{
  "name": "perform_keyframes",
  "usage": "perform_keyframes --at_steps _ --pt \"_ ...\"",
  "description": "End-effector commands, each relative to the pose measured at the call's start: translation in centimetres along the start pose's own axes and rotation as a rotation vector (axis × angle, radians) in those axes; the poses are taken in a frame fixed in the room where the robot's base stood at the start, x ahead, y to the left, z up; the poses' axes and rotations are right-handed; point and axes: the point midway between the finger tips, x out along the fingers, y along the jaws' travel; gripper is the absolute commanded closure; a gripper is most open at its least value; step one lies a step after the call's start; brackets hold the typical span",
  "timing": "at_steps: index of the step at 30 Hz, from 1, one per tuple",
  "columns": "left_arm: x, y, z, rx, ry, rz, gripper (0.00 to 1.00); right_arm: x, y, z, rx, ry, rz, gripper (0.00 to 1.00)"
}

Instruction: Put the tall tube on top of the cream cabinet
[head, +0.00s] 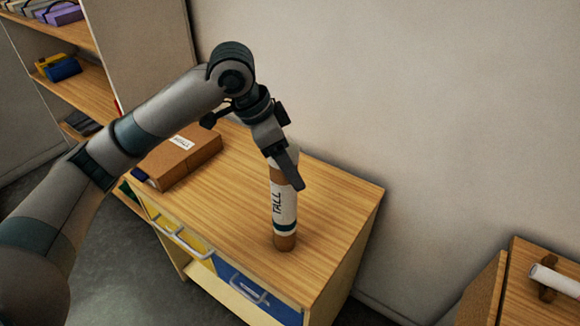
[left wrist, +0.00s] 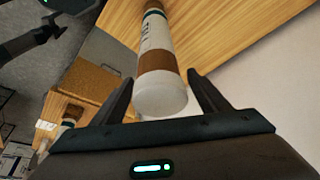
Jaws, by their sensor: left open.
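The tall tube (head: 284,212) is brown with a white band marked TALL and a dark green stripe. It stands upright on the wooden top of a cabinet (head: 335,215) with a cream frame. My left gripper (head: 290,172) is at the tube's upper end, coming down from above. In the left wrist view, the tube's pale end (left wrist: 160,95) lies between the two spread fingers of the left gripper (left wrist: 160,100), with a gap visible on each side. My right gripper is not seen in the head view.
A brown box (head: 180,158) with a white label lies on the cabinet top at left. The front has yellow and blue drawers (head: 250,288) with handles. A shelf unit (head: 85,85) stands at the back left. Another wooden surface at lower right holds a white roll (head: 555,280).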

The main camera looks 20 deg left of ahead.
Motion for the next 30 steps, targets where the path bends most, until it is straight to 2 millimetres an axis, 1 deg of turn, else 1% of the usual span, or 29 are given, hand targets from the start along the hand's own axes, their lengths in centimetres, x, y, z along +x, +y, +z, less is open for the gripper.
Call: perform_keyframes --at_steps 5,15,18,21,24,30 --pt "-2.4 -0.1 0.0 0.002 0.003 -0.004 0.32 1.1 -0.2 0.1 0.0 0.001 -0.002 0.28" --pt "-8.3 0.0 0.1 0.001 0.001 -0.003 0.32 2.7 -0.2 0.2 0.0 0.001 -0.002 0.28" --pt "-9.5 0.0 0.0 0.0 0.001 -0.002 0.32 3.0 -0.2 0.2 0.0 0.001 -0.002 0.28" --pt "-10.3 0.0 0.0 0.0 0.0 -0.001 0.32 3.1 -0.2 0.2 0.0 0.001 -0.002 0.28" --pt "-10.8 0.0 0.0 0.0 -0.001 0.0 0.32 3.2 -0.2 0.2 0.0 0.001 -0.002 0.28" --pt "-10.9 0.0 0.0 0.0 -0.001 0.0 0.32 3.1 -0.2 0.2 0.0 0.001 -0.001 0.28"
